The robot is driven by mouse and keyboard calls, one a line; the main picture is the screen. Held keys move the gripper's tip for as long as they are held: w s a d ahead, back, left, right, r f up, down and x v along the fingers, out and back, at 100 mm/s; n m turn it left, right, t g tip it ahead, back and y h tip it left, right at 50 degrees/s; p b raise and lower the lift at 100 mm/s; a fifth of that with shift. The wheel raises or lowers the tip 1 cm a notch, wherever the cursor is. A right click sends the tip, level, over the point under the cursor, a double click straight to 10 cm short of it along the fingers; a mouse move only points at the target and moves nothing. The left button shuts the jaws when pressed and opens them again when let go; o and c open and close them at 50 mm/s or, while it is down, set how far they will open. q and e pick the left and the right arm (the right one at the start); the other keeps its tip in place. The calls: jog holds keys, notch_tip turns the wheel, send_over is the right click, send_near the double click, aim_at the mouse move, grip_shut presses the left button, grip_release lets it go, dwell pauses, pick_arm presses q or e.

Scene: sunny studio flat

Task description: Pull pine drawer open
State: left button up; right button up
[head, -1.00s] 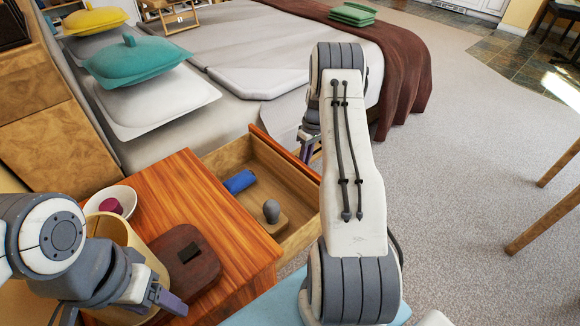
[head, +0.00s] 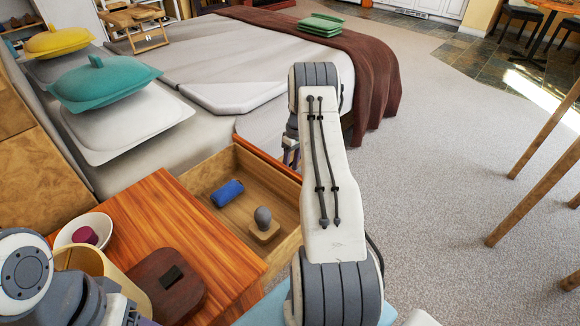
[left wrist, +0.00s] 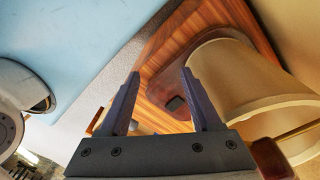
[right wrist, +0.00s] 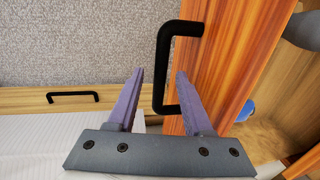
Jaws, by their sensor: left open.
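The pine drawer (head: 215,175) stands pulled out from the orange-brown wooden nightstand (head: 190,228), its inside showing. A blue roll (head: 227,193) and a grey knob on a wooden block (head: 263,222) lie in it. In the right wrist view, the drawer front (right wrist: 232,60) carries a black bar handle (right wrist: 162,65). My right gripper (right wrist: 160,75) is open, with the handle's bar between its spread fingers, no clear grip seen. In the head view my right arm hides most of it. My left gripper (left wrist: 160,75) is open and empty above the nightstand, near the lampshade (left wrist: 240,80).
On the nightstand are a white bowl (head: 68,229), a dark wooden lamp base (head: 187,300) and the lampshade. The bed (head: 235,60) with pillows lies behind the drawer. Carpet (head: 430,150) to the right is clear up to the wooden table legs (head: 530,185).

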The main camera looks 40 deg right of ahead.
notch_tip(320, 180, up, 10)
jog(key=d+p, duration=0.2)
jog(key=shift+r, duration=0.15)
jog(key=shift+w+a, duration=0.1)
dwell(0.7)
